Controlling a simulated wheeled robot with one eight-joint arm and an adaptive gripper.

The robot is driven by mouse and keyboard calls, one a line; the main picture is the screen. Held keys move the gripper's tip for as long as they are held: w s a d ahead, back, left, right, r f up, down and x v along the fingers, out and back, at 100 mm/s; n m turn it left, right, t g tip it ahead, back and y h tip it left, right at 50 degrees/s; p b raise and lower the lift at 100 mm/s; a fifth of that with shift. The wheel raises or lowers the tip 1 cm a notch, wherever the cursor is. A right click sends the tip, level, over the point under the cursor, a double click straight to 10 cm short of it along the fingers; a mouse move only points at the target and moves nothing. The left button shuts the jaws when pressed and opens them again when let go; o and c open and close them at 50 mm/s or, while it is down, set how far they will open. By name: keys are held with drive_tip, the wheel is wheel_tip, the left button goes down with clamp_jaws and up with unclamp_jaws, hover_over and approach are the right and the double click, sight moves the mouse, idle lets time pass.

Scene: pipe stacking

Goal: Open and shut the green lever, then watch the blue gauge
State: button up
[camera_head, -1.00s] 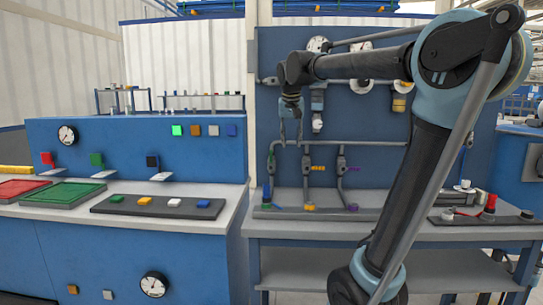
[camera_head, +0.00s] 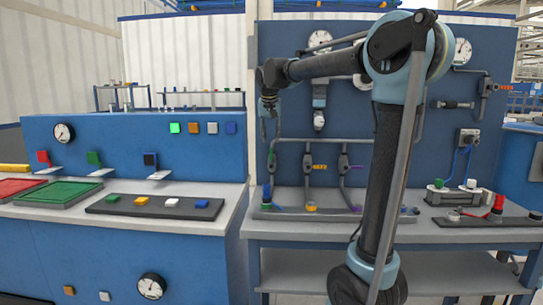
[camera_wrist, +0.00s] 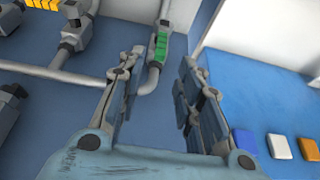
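A green lever (camera_wrist: 161,46) sits on a grey pipe fitting in the wrist view, beyond and between my gripper's fingers. In the head view my gripper (camera_head: 270,138) hangs before the panel's left edge. White-faced gauges show at the panel's top (camera_head: 320,40) and right (camera_head: 461,52); I cannot tell which is the blue gauge.
Yellow (camera_head: 320,167) and purple levers are on pipes right of my gripper. The left console has lit squares (camera_head: 176,128), several switches and a dark tray (camera_head: 150,206) with coloured buttons. A bench (camera_head: 300,230) with pipe ends lies below the panel.

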sight(271, 161)
drive_tip(key=x, duration=0.9)
drive_tip(key=shift+f, duration=0.2)
drive_tip(key=shift+c, duration=0.4)
clamp_jaws()
